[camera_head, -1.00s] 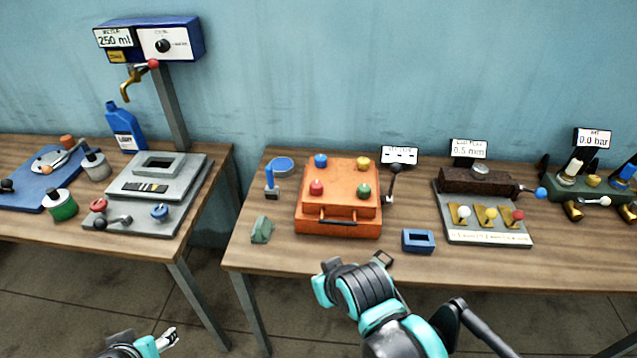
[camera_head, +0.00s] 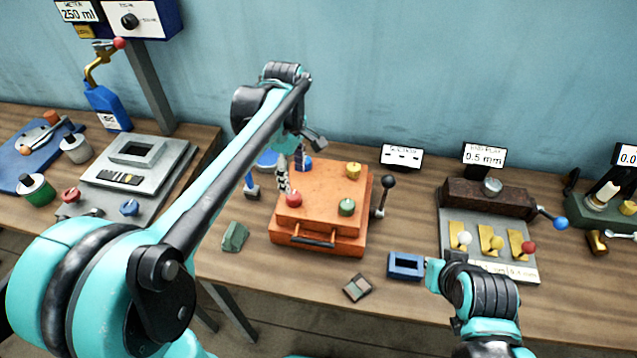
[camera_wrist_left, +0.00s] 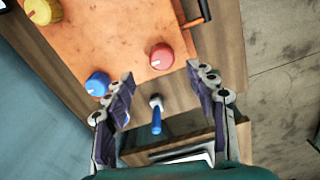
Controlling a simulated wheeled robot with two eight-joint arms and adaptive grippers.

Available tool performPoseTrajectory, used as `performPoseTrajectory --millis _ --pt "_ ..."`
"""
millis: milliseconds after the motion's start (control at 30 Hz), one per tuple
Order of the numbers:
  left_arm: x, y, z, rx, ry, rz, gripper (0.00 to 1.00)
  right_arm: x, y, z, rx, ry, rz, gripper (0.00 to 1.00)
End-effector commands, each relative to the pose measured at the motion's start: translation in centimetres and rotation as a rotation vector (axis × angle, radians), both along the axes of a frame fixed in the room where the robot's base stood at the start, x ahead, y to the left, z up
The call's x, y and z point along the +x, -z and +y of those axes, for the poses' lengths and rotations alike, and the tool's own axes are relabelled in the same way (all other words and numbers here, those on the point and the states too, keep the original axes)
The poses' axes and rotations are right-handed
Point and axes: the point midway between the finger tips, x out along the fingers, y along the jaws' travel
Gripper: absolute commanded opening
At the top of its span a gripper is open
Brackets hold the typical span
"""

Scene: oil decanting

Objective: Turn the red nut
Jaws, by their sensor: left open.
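The red nut (camera_head: 293,200) is a round knob on the front left corner of the orange box (camera_head: 325,215). In the left wrist view the red nut (camera_wrist_left: 161,56) lies just beyond the space between the fingertips. My left gripper (camera_head: 292,170) points down above the left side of the box, behind the red nut in the head view. In the left wrist view its two fingers (camera_wrist_left: 160,76) are apart and nothing is between the tips. The fingers are not touching the red nut. Part of my right arm shows at the lower right; its gripper is not visible.
The box also bears a blue nut (camera_wrist_left: 97,83), a yellow nut (camera_head: 353,170) and a green nut (camera_head: 346,207). A blue-handled tool (camera_wrist_left: 156,116) stands left of the box. A black-knobbed lever (camera_head: 386,190) stands close to its right. A blue frame (camera_head: 406,266) lies front right.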

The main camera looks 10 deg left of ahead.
Motion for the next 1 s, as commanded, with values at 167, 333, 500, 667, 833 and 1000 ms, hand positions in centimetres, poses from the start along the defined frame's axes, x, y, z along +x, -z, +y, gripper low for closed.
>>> performPoseTrajectory --millis 167,333,500,667,833,1000 --pt "0.0 3.2 0.0 0.0 0.001 -0.001 0.56 0.0 1.4 0.0 0.0 0.0 0.0 0.0" --pt "0.0 5.8 0.0 0.0 0.003 -0.002 0.56 0.0 2.4 0.0 0.0 0.0 0.0 0.0" --pt "0.0 7.1 0.0 0.0 0.003 -0.002 0.56 0.0 2.8 0.0 0.0 0.0 0.0 0.0" --pt "0.0 7.2 0.0 0.0 0.003 -0.002 0.56 0.0 2.8 0.0 0.0 0.0 0.0 0.0" --pt "0.0 7.2 0.0 0.0 0.004 -0.002 0.46 0.0 2.8 0.0 0.0 0.0 0.0 0.0" --pt "0.0 7.2 0.0 0.0 0.004 -0.002 0.06 0.0 2.8 0.0 0.0 0.0 0.0 0.0"
